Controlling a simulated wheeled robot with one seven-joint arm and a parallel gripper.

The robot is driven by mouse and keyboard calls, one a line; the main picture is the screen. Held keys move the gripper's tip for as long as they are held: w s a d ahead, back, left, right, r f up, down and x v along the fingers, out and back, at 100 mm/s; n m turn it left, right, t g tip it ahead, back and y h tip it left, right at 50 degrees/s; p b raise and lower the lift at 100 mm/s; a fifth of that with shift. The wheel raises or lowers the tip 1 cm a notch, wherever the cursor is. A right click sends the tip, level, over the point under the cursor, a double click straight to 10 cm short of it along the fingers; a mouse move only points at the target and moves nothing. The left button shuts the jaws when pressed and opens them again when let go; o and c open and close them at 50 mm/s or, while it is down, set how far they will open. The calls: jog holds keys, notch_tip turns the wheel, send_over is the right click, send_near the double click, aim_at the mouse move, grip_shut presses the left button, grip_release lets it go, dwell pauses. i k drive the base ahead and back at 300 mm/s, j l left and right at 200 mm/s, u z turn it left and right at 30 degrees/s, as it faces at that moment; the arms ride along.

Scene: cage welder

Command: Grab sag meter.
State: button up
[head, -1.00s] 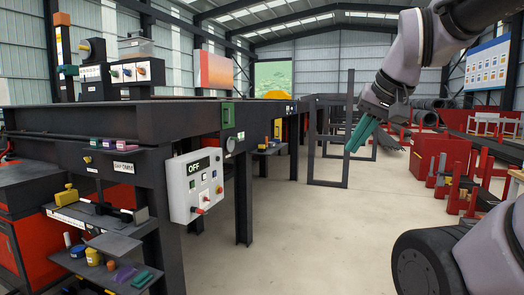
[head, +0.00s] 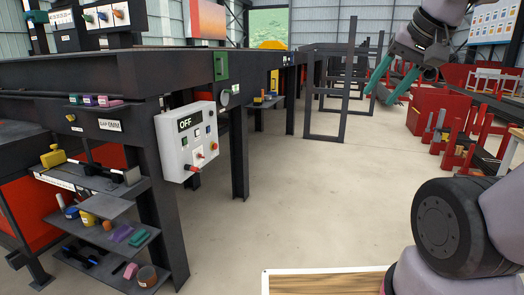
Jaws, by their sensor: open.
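No thing in the head view is clearly marked as the sag meter, so I cannot tell for sure which one it is. A likely one is the long tool with a yellow end block (head: 53,157) and a dark bar, lying on the upper small shelf (head: 82,179) at the left. A round dial (head: 224,97) on the machine frame is another gauge-like thing. My gripper (head: 381,97) is at the upper right, with its two teal fingers spread, pointing down and empty. It is far from the shelf and the dial.
A white control box (head: 187,140) reading OFF juts out from the machine frame (head: 130,75). Lower shelves (head: 140,239) hold several small coloured parts. A wood-topped surface with a pale rim (head: 330,270) is at the bottom. Red stands (head: 428,105) are at right. The middle floor (head: 310,200) is clear.

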aim_at(258, 100)
jog(key=i, duration=4.55)
